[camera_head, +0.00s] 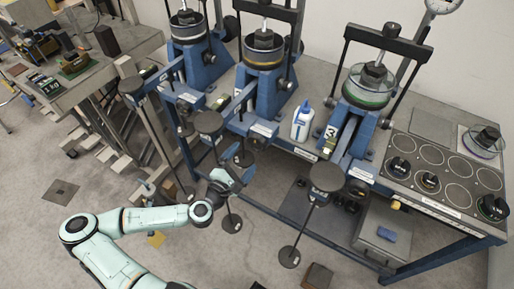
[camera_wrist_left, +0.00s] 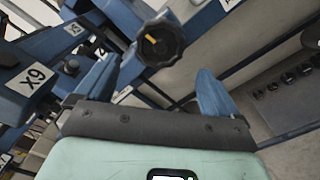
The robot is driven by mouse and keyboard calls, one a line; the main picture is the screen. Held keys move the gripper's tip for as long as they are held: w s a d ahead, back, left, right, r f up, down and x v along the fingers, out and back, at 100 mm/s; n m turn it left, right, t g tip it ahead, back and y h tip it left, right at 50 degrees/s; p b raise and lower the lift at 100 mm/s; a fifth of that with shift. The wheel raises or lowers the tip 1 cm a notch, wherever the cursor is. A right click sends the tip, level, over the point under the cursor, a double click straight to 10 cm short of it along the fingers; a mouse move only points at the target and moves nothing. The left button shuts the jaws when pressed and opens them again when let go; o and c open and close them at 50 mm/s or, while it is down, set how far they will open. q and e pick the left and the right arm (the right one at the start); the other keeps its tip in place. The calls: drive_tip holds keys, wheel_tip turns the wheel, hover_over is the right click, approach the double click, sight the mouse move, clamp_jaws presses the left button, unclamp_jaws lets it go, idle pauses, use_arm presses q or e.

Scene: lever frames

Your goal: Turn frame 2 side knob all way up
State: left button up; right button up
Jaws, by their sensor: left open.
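The middle blue lever frame (camera_head: 262,96), which I take as frame 2, stands on the bench behind my left gripper (camera_head: 238,162). In the left wrist view a black lobed knob (camera_wrist_left: 161,43) with an orange mark on its face shows beyond the gripper. The mark points to the left. My left gripper (camera_wrist_left: 158,90) is open, its two blue fingers apart, and nothing is between them. The knob lies ahead of the gap and looks clear of the fingers. In the head view the gripper partly blocks this area. My right gripper is not in view.
A lever frame (camera_head: 193,62) stands to the left and another (camera_head: 367,95), near a "3" label, to the right. Round dark weight pans (camera_head: 327,177) hang out in front. A white bottle (camera_head: 302,122) stands between frames.

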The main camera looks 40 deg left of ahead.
sight(255, 145)
use_arm(q)
drive_tip(key=w+b, duration=0.1)
drive_tip(key=w, duration=0.7)
drive_tip(key=shift+a+r+b, duration=0.15)
drive_tip(key=shift+r+b, duration=0.05)
drive_tip(key=shift+b, duration=0.2)
drive_tip(key=shift+w, duration=0.1)
drive_tip(key=shift+c, duration=1.2)
drive_tip(key=shift+w, duration=0.1)
drive_tip(key=c, duration=1.1)
